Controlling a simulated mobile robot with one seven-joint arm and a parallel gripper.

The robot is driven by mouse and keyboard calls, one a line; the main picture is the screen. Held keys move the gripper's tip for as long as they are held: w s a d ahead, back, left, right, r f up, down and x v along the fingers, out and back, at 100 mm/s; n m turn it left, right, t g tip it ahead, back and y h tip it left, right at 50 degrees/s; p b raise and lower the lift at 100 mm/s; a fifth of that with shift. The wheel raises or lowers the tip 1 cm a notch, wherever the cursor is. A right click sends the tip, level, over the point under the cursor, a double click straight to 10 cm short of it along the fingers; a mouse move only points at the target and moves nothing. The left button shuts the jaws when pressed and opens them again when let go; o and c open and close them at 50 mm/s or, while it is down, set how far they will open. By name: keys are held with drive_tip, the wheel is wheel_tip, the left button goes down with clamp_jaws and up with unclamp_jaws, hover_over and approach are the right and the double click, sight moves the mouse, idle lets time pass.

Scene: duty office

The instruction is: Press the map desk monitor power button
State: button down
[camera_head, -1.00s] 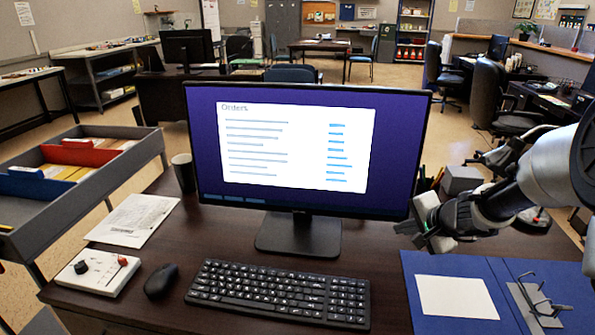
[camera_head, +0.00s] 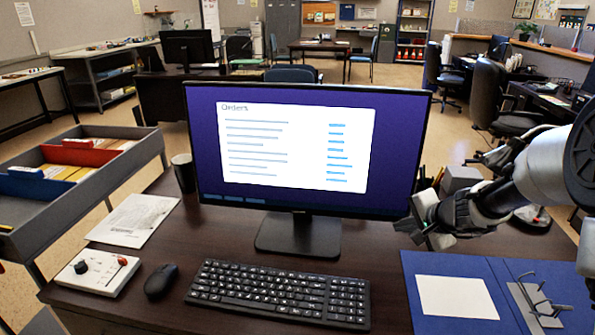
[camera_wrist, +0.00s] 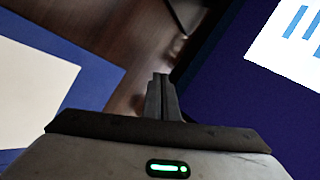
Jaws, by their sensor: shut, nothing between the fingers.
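The map desk monitor (camera_head: 205,110) stands upright in the middle of the desk with its screen lit, showing an "Orders" page. I cannot make out a power button in either view. My gripper (camera_head: 408,233) is beside the monitor's lower right corner, above the desk. In the wrist view my gripper (camera_wrist: 162,82) has its fingers together and empty, close to the dark lower edge of the screen (camera_wrist: 225,85). I cannot tell whether the fingertips touch the monitor.
A black keyboard (camera_head: 278,292) and mouse (camera_head: 160,281) lie in front of the monitor. A blue binder (camera_head: 412,265) lies open under my arm. A control box (camera_head: 97,272), paper (camera_head: 132,220) and dark cup (camera_head: 184,173) are at the left. A pen holder stands behind my gripper.

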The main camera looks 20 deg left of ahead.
idle(0.3)
drive_tip(key=shift+s+d+r+b, duration=0.1)
drive_tip(key=shift+s+d+b, duration=0.05)
drive_tip(key=shift+s+b, duration=0.4)
drive_tip(key=shift+s+d+r+b, duration=0.1)
drive_tip(key=shift+s+d+b, duration=0.2)
drive_tip(key=shift+s+b, duration=0.5)
drive_tip(key=shift+s+d+r+b, duration=0.1)
drive_tip(key=shift+s+d+b, duration=0.25)
drive_tip(key=shift+s, duration=0.75)
drive_tip(key=shift+s+d+b, duration=0.2)
drive_tip(key=shift+s+b, duration=0.55)
drive_tip(key=shift+s, duration=0.2)
